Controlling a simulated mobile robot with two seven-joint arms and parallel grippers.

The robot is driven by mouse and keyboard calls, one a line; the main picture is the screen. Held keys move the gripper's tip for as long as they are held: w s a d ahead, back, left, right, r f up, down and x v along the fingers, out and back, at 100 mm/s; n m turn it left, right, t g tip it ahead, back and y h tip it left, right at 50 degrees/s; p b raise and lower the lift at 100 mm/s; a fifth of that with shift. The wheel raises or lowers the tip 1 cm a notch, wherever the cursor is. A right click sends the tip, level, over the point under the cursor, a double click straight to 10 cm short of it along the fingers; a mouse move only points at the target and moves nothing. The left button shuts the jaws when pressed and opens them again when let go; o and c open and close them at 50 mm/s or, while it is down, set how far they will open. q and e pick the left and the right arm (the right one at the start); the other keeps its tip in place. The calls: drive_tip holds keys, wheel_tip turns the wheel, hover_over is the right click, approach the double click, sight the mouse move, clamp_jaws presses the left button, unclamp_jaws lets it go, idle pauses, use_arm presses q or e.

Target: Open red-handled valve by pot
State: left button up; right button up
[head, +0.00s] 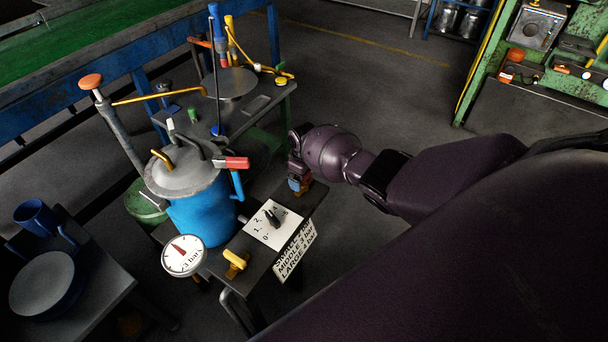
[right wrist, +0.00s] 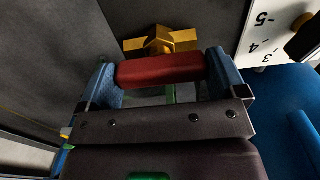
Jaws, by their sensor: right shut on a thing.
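The blue pot (head: 200,210) with a grey lid (head: 185,170) stands on a dark bench. A red-handled valve sits at the bench's right end; in the head view my gripper mostly hides it. In the right wrist view its red handle (right wrist: 160,68) lies crosswise in front of a yellow body (right wrist: 160,43). My right gripper (head: 299,182) is shut on this handle, with a blue finger at each end of it, as the right wrist view (right wrist: 161,77) shows. My left gripper is not in view.
A white dial plate (head: 258,235) with a black knob (head: 272,219) lies beside the pot. Floor right of the bench is clear.

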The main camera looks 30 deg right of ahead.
idle(0.4)
drive_tip(key=o, duration=0.5)
drive_tip(key=shift+o, duration=0.6)
wheel_tip(320, 180, up, 11)
drive_tip(key=p, duration=0.4)
drive_tip(key=shift+a+f, duration=0.1)
drive_tip(key=shift+f, duration=0.1)
drive_tip(key=s+a+f+t, duration=0.3)
drive_tip(key=s+f, duration=0.2)
drive_tip(key=s, duration=0.2)
drive_tip(key=s+a+f+t, duration=0.2)
drive_tip(key=s+a+f, duration=0.2)
drive_tip(key=s, duration=0.3)
drive_tip(key=s+a+r+m+t, duration=0.3)
drive_tip(key=s+r+t, duration=0.3)
drive_tip(key=s+r, duration=0.4)
drive_tip(key=s, duration=0.5)
drive_tip(key=shift+s+t, duration=0.3)
drive_tip(key=shift+t, duration=0.1)
